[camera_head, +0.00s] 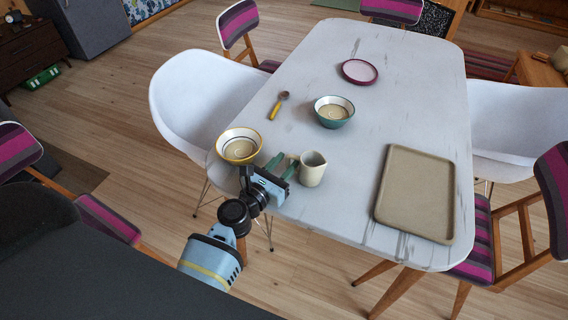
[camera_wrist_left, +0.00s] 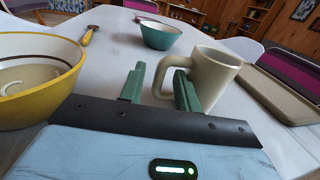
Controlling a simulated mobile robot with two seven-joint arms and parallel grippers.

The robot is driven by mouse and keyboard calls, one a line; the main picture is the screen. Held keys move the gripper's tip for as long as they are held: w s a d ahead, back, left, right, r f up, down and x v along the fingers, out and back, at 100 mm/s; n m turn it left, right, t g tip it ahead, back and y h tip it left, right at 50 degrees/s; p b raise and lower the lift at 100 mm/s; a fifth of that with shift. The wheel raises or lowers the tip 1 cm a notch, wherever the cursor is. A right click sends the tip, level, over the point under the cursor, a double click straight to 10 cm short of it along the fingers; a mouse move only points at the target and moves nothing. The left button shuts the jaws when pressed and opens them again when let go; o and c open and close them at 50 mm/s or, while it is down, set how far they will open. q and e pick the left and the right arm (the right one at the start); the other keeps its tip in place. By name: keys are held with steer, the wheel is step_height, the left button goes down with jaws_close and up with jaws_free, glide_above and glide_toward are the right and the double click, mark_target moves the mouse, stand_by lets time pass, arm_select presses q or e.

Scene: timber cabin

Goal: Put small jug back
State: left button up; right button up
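The small jug (camera_head: 313,169) is cream-coloured and stands upright on the near left part of the white table (camera_head: 395,110). Its handle points left, towards my left gripper (camera_head: 283,164). In the left wrist view the jug (camera_wrist_left: 212,76) is just beyond the green fingers of my left gripper (camera_wrist_left: 160,88). The fingers are apart, and the handle lies at or between their tips; I cannot tell if they touch it. My right gripper is not in view.
A yellow bowl (camera_head: 239,146) stands close left of my left gripper. A beige tray (camera_head: 415,192) lies to the right of the jug. A green bowl (camera_head: 334,111), a spoon (camera_head: 279,105) and a maroon plate (camera_head: 359,72) are farther back. White and striped chairs surround the table.

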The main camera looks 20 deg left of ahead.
arm_select(q)
steer(key=shift+r, duration=0.15)
steer(key=shift+s+a, duration=0.1)
steer(key=shift+s, duration=0.1)
steer(key=v, duration=1.1)
steer(key=shift+s, duration=0.3)
steer(key=shift+a, duration=0.1)
steer(key=s+d+f+m+g, duration=0.3)
steer(key=s+f+m+g, duration=0.3)
steer(key=s+f+m, duration=0.75)
steer(key=s+f+m+g+y, duration=0.1)
steer(key=s+f+m+g, duration=0.1)
steer(key=s+m, duration=0.7)
steer(key=s+f+m+g+y, duration=0.1)
steer(key=s+f+m+g, duration=0.1)
steer(key=s+m, duration=0.8)
steer(key=f+m, duration=0.1)
steer(key=m, duration=0.1)
steer(key=shift+s+a+f+m+g, duration=0.2)
steer(key=shift+a+f+m+g, duration=0.05)
steer(key=shift+a+m+g, duration=0.1)
